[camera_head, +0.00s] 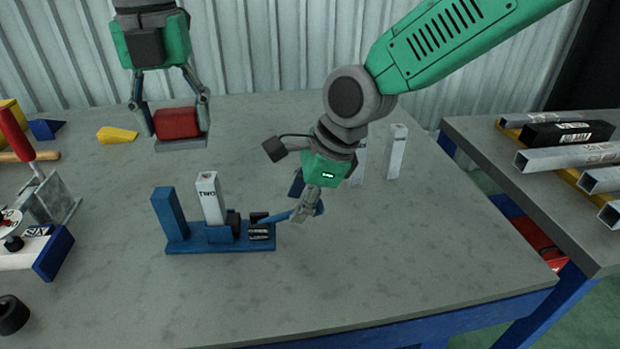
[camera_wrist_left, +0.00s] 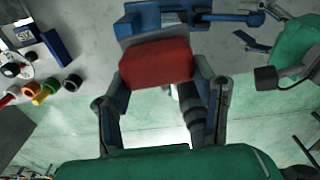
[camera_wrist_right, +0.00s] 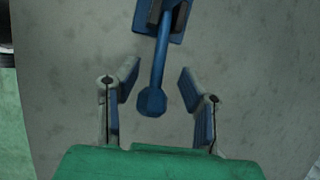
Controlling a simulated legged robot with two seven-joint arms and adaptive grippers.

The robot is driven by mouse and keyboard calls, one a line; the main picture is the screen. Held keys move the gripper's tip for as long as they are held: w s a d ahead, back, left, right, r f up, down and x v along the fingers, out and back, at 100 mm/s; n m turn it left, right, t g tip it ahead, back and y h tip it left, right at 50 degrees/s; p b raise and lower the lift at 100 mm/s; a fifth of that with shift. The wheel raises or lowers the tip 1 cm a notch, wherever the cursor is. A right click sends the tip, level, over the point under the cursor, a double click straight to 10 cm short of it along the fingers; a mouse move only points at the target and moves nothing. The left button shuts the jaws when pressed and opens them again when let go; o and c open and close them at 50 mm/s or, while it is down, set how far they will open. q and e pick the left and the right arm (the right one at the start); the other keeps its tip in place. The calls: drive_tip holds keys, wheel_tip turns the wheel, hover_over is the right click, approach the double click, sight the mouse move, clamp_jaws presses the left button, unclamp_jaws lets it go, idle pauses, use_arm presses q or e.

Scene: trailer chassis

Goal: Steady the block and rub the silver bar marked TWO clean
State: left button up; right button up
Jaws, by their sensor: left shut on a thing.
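A blue block (camera_head: 190,243) like a vise stands on the grey table with an upright silver bar (camera_head: 209,197) in it; the bar's marking is too small to read surely. A blue handle (camera_wrist_right: 160,68) with a round end sticks out of it. My right gripper (camera_head: 305,210) is open, its fingers on either side of the handle's end, apart from it in the right wrist view (camera_wrist_right: 155,95). My left gripper (camera_head: 178,118) is shut on a red rubbing pad (camera_head: 177,123) with a grey underside, behind the blue block; the pad also shows in the left wrist view (camera_wrist_left: 156,64).
Two more upright silver bars (camera_head: 397,152) stand behind my right gripper. At the left are a red-handled tool (camera_head: 15,130), a yellow wedge (camera_head: 117,134) and a black ring (camera_head: 12,314). A second table (camera_head: 480,140) at the right holds metal bars. The front middle is clear.

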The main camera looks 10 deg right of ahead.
sight(289, 214)
drive_tip(key=shift+x, duration=2)
clamp_jaws()
drive_tip(key=shift+r, duration=0.1)
